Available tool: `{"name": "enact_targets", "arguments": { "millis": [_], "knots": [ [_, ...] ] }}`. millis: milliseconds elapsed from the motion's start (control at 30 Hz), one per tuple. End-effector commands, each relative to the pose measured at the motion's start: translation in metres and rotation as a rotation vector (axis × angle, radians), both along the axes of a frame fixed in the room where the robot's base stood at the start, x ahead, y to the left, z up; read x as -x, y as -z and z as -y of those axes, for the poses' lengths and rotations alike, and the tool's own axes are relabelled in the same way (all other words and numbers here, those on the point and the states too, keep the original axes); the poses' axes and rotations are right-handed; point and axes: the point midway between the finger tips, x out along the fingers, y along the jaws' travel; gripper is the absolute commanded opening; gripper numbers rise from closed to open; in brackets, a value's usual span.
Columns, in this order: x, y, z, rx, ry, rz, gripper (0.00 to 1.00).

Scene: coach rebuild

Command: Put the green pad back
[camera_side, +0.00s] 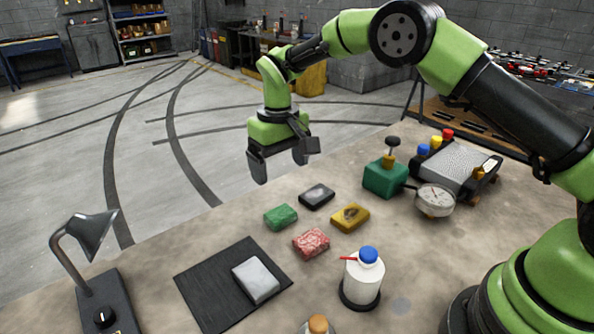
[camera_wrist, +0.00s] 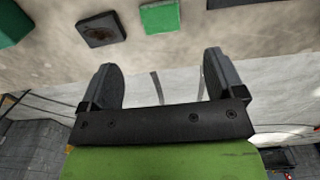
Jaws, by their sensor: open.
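The green pad (camera_side: 281,217) lies on the table among the other pads, at the left of the group. It also shows at the top of the wrist view (camera_wrist: 160,16). My gripper (camera_side: 286,168) is open and empty, raised near the table's far edge, behind and above the pads. In the wrist view its two fingers (camera_wrist: 160,80) are spread with nothing between them, and the green pad is beyond them, apart from them. A black mat (camera_side: 205,290) lies at the front left with a white-grey pad (camera_side: 256,279) on it.
A dark pad (camera_side: 317,196), a yellow pad (camera_side: 350,217) and a red pad (camera_side: 311,243) lie close to the green one. A white bottle (camera_side: 362,279), a lamp (camera_side: 88,236), a green block (camera_side: 386,178) and a gauge (camera_side: 435,200) stand around them.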

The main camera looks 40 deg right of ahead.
Motion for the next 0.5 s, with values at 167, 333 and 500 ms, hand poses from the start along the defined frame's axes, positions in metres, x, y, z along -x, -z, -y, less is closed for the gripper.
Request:
{"name": "enact_targets", "arguments": {
  "millis": [167,333,500],
  "knots": [
    [0.0,-0.004,0.0,0.0,0.0,0.001,0.88],
    [0.005,-0.032,0.004,-0.016,0.019,0.038,0.88],
    [0.033,-0.101,0.013,-0.065,0.073,0.134,0.88]
  ]
}}
